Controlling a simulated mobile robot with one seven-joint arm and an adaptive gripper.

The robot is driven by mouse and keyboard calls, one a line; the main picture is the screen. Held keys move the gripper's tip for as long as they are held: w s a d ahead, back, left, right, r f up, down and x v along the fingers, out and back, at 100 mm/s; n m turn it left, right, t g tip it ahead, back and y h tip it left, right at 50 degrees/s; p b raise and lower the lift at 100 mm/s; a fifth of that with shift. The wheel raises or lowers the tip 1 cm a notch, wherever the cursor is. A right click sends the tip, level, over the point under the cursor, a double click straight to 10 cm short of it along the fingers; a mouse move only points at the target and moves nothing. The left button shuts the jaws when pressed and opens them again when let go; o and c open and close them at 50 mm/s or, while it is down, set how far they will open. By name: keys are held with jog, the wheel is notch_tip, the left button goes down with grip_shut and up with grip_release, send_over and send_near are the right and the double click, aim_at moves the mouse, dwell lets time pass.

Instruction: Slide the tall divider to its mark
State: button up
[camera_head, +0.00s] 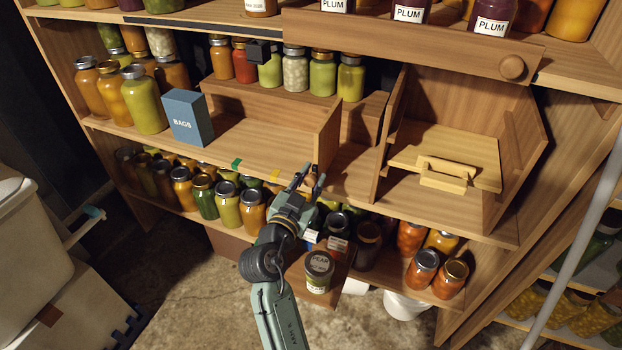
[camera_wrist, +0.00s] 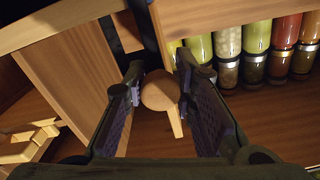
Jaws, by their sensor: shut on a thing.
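An upright wooden divider (camera_head: 328,145) stands on the middle shelf, at the right end of the wide open bay. My gripper (camera_head: 311,178) is at its lower front edge. In the wrist view my gripper (camera_wrist: 157,80) has a finger on each side of a round wooden knob (camera_wrist: 158,92) and is shut on it. The fingers hide the knob in the head view. A green tape mark (camera_head: 236,164) and a yellow tape mark (camera_head: 275,174) are on the shelf's front edge, left of my gripper.
A blue BAGS box (camera_head: 187,117) stands at the bay's left end. Jars (camera_head: 295,70) line the raised back step. Another upright board (camera_head: 391,135) and a wooden lid with a handle (camera_head: 445,170) are to the right. The bay floor between box and divider is clear.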

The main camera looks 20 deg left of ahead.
grip_shut()
jog(key=shift+a+f+b, duration=0.1)
jog(key=shift+a+b, duration=0.3)
jog(key=shift+a, duration=0.1)
jog(key=a+b, duration=1.1)
jog(key=a, duration=1.2)
jog(key=shift+w, duration=0.35)
jog(key=o, duration=0.8)
grip_release()
jog(key=shift+c, duration=0.2)
